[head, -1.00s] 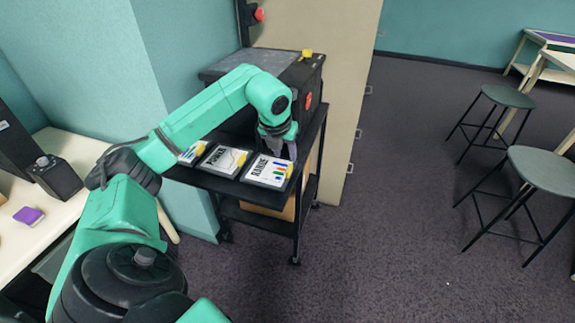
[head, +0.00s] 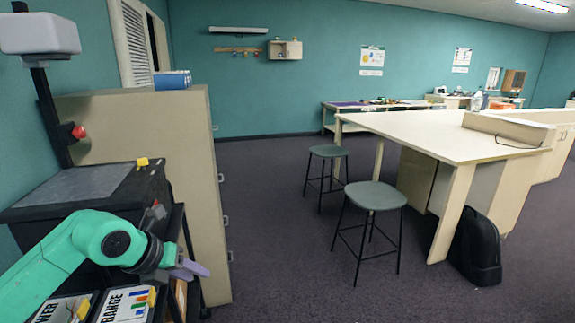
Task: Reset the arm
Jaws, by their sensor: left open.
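My left arm comes in from the lower left in the head view. Its gripper (head: 188,269) is at the right edge of the black cart (head: 186,238), beside a card marked RANGE (head: 125,303). The jaws are open and I see nothing between them. The fingers point to the right. My right arm is not in view.
A black machine (head: 88,190) with a yellow block (head: 142,162) stands on the cart. A beige cabinet (head: 190,160) stands behind it. Two stools (head: 375,196) and a long table (head: 420,134) stand to the right. The floor between is clear.

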